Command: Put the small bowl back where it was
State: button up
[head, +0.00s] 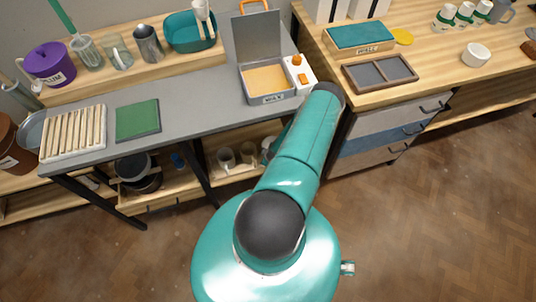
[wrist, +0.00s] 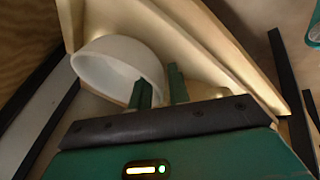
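The small white bowl (wrist: 112,60) shows in the wrist view, tilted, its hollow side facing the camera. My gripper (wrist: 162,84) has its two green fingers close together at the bowl's right edge. One finger is inside the rim and the other outside, so the gripper looks shut on the bowl's wall. In the head view my arm reaches to the grey workbench (head: 190,100) and down past its front edge. My gripper is mostly hidden there behind the arm.
Pale wooden boards (wrist: 215,45) lie close around the bowl, with dark bars beside them. Another white bowl (head: 476,54) stands on the right counter. An open grey case (head: 268,80) sits on the bench near my arm.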

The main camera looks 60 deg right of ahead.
jog(key=shift+o, duration=1)
jog(key=shift+r, duration=0.2)
jog(key=v, duration=1.2)
